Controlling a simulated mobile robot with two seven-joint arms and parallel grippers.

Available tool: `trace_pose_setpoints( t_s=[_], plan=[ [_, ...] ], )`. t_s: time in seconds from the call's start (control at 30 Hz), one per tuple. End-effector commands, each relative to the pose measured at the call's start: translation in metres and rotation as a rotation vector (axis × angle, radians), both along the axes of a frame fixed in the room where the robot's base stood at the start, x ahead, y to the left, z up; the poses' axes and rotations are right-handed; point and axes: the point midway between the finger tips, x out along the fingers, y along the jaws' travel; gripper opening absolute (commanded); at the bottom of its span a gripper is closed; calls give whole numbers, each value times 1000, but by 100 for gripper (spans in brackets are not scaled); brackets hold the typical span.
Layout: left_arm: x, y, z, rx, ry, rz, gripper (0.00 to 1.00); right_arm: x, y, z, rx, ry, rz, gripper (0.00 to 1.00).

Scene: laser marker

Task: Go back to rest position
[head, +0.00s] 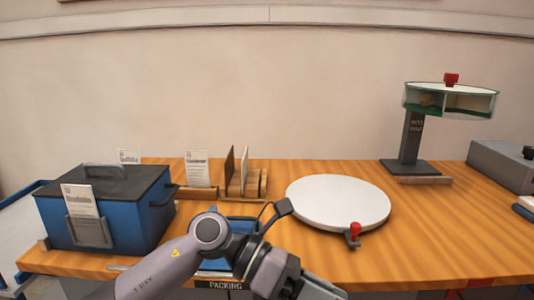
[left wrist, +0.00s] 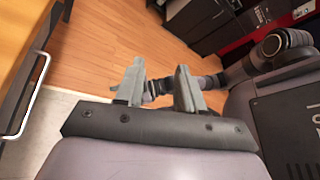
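My left gripper (left wrist: 160,85) shows in the left wrist view with its two grey fingers apart and nothing between them. Below it is wooden floor. In the head view my left arm reaches in from the bottom left, and the hand end is partly cut off at the bottom edge, in front of the table (head: 440,235). A grey link of my other arm shows at the right of the left wrist view. I cannot make out a right gripper in either view.
A blue box (head: 140,215) with a dark lid stands at the table's left. A round white disc (head: 338,203) with a red-knobbed clamp lies mid-table. A green-rimmed round holder on a dark stand (head: 412,140) is at the back right. In the left wrist view, a handled drawer front (left wrist: 25,95) is close at left.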

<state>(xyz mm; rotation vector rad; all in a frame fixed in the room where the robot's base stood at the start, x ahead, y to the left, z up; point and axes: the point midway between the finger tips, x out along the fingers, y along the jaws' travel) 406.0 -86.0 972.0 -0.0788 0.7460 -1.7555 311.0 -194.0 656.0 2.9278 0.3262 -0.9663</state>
Motion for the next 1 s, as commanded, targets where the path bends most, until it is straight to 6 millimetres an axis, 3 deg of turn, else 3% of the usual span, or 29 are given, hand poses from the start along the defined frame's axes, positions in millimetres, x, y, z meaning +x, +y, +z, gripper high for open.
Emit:
trace_pose_setpoints(
  t_s=[0.1,0.23,0.37,0.47,0.57,0.77,0.87,1.0],
  plan=[
    [-7,-5,19,-206,246,96,38,-2,-1,9,-1,2,-4,43],
    [2,3,35,-407,516,226,38,-5,-1,14,-1,7,-6,43],
    [19,24,38,-585,794,371,38,-6,-2,19,-4,7,-8,43],
    [35,48,30,-709,1013,495,38,-6,-3,23,-7,6,-8,43],
    [49,76,11,-819,1234,628,38,-7,-4,27,-10,7,-8,43],
    [57,142,-55,-1008,1673,916,38,-7,-5,38,-14,3,-8,43],
    [47,176,-98,-1087,1887,1072,38,-7,-6,43,-16,0,-8,43],
    [13,221,-160,-1181,2179,1301,38,-7,-7,50,-19,-7,-7,43]
  ],
)
